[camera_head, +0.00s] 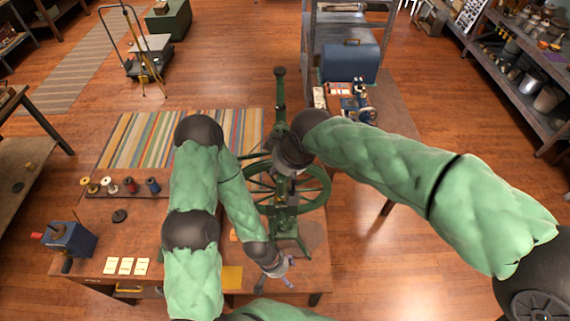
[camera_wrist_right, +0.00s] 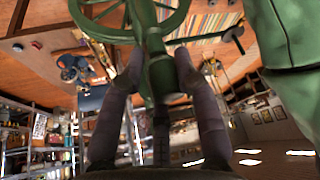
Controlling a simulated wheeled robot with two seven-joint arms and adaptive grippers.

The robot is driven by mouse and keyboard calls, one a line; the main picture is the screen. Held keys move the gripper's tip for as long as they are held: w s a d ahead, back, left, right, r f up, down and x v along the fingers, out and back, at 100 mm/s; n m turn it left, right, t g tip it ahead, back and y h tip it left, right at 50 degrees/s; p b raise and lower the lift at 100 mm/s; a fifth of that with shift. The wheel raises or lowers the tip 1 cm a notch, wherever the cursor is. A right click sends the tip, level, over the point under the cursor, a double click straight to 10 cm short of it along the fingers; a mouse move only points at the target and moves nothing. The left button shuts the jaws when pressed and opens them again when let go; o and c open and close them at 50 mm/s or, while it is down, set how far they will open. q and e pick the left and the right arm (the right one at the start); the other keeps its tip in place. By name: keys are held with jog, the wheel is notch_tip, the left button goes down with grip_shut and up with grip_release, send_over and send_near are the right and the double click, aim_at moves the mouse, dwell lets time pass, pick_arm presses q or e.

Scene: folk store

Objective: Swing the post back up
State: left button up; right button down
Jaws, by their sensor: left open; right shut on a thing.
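A green machine with a large spoked wheel (camera_head: 322,190) stands on the wooden table. A green post (camera_head: 280,92) runs from it toward the far side; I cannot tell its exact tilt. My right gripper (camera_head: 287,180) is at the machine, partly hidden by its own wrist. In the right wrist view, my right gripper (camera_wrist_right: 160,72) is shut on a green rounded part (camera_wrist_right: 161,45), with one finger on each side; I cannot tell whether it belongs to the post. My left gripper (camera_head: 279,269) is open and empty near the table's front, beside the machine's green foot (camera_head: 292,225).
A striped mat (camera_head: 135,140), several thread spools (camera_head: 130,185), a blue box device (camera_head: 70,240) and white cards (camera_head: 126,266) lie left of my arms. A side table (camera_head: 395,130) with a blue case (camera_head: 349,63) stands at the back right.

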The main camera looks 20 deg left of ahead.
jog(key=shift+a+r, duration=0.1)
jog(key=shift+a, duration=0.1)
jog(key=c, duration=1)
grip_release()
jog(key=shift+a, duration=0.1)
jog(key=shift+c, duration=0.2)
jog(key=shift+s+a, duration=0.1)
jog(key=shift+a, duration=0.15)
jog(key=shift+d, duration=0.2)
jog(key=v, duration=1.1)
jog(key=shift+s+d+r, duration=0.15)
jog(key=shift+d+r, duration=0.05)
jog(key=shift+r, duration=0.1)
